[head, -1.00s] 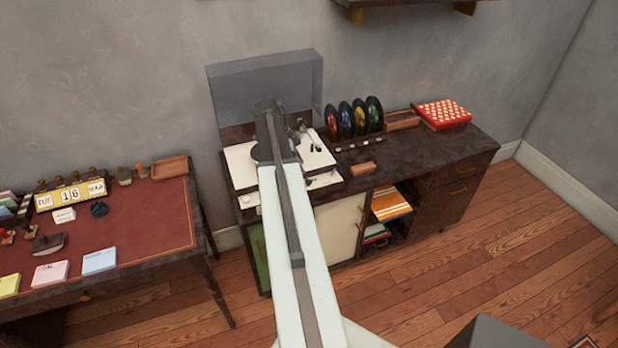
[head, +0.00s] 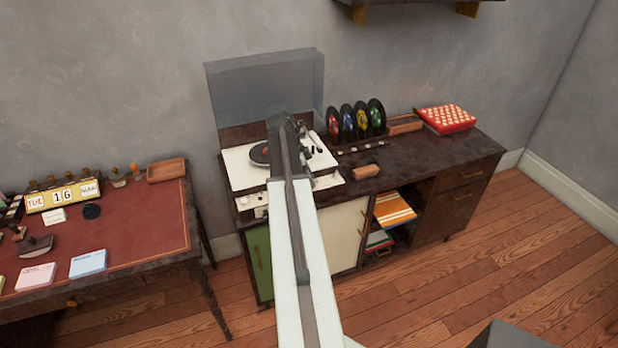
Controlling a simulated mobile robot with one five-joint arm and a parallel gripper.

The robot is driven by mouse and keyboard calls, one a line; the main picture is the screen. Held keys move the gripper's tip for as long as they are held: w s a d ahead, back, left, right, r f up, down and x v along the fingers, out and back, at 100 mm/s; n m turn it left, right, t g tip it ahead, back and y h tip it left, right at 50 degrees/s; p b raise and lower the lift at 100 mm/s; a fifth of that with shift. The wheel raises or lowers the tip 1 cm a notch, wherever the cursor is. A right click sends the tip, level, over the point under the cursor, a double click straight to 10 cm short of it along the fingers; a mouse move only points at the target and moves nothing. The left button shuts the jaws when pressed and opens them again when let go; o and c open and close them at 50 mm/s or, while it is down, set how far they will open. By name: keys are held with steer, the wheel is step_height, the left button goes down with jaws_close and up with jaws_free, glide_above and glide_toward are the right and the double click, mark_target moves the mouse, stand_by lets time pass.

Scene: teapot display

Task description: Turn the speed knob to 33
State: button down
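The white turntable (head: 243,171) stands on the left end of the dark cabinet, with its clear grey lid (head: 264,85) raised. A dark record or platter (head: 259,153) shows beside my arm, and the tonearm (head: 318,141) is to the right. A pale control strip (head: 248,201) runs along the front left, with small controls on it. I cannot tell which is the speed knob or read its setting; my arm hides part of the strip. My gripper (head: 284,124) is at the far, dark end of my arm, over the turntable. Its fingers cannot be made out.
Several upright records (head: 355,119), a wooden tray (head: 404,124), a red patterned box (head: 445,119) and a small brown block (head: 365,171) are on the cabinet. A red-topped desk (head: 140,222) stands at the left.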

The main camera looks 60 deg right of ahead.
steer(key=shift+w+a+n, duration=0.2)
steer(key=shift+a+n, duration=0.1)
steer(key=n, duration=0.1)
steer(key=n+t+h, duration=0.1)
steer(key=shift+s+a+f+n, duration=0.1)
steer(key=shift+a+n, duration=0.15)
steer(key=shift+n, duration=0.05)
steer(key=n, duration=0.1)
steer(key=n+t, duration=0.1)
steer(key=n, duration=0.3)
steer(key=shift+s+a+t+h, duration=0.1)
steer(key=shift+s+t+h, duration=0.15)
steer(key=shift+t+h, duration=0.15)
steer(key=shift+s+n+t, duration=0.1)
steer(key=shift+n+t, duration=0.6)
steer(key=shift+n, duration=1.2)
steer(key=shift+d, duration=0.2)
steer(key=c, duration=1.5)
jaws_free()
steer(key=shift+o, duration=0.2)
